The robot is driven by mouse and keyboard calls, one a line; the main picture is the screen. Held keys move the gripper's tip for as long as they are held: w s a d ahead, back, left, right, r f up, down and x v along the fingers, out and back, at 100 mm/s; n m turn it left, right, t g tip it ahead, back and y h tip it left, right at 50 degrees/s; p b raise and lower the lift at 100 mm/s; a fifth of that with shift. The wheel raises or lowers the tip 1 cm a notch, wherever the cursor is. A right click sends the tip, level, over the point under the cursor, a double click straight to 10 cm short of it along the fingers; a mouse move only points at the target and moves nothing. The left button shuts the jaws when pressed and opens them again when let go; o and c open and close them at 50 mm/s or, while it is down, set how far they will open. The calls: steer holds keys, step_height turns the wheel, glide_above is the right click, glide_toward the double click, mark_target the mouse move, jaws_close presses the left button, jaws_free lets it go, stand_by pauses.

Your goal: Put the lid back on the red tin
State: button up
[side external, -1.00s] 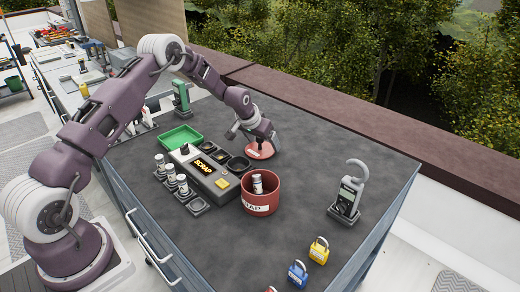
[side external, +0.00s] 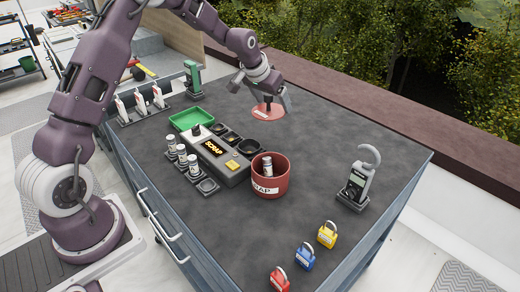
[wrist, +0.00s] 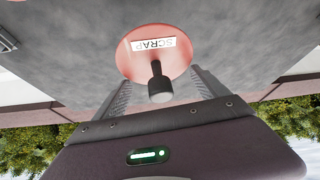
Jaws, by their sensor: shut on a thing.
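The open red tin (side external: 271,182) stands upright on the dark worktop, with part of a white label showing and a white, dark-topped vial (side external: 267,168) inside. The round red lid (side external: 267,112) is behind the tin, apart from it. In the wrist view the lid (wrist: 137,62) shows a white SCRAP label and a dark upright knob (wrist: 158,84). My gripper (side external: 266,97) is shut on the lid's knob, from above. Whether the lid clears the worktop is hard to tell.
Nearby are a green tray (side external: 190,119) and several white vials (side external: 182,155). Worktop right of the lid is clear.

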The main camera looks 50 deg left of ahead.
steer(key=s+d+r+m, duration=0.1)
steer(key=s+d, duration=0.3)
steer(key=s, duration=0.4)
steer(key=s+d+r+m, duration=0.1)
steer(key=s+d+r, duration=0.1)
steer(key=s+d, duration=0.5)
steer(key=s+a+f, duration=0.2)
steer(key=s+f, duration=0.3)
steer(key=s, duration=0.1)
step_height(320, 180, up, 5)
steer(key=w+a, duration=0.3)
steer(key=w, duration=0.4)
steer(key=w+a+n, duration=0.1)
steer(key=w+a, duration=0.3)
steer(key=w, duration=0.3)
steer(key=w+a+n, duration=0.1)
steer(key=w+a, duration=0.3)
steer(key=w, duration=0.3)
steer(key=shift+w+a+r+y, duration=0.25)
steer(key=shift+w+r+y, duration=0.05)
steer(key=shift+w+r, duration=0.1)
step_height(320, 180, down, 15)
steer(key=shift+w+a+f, duration=0.1)
steer(key=shift+f, duration=0.1)
steer(key=o, duration=1.5)
steer(key=shift+o, duration=0.2)
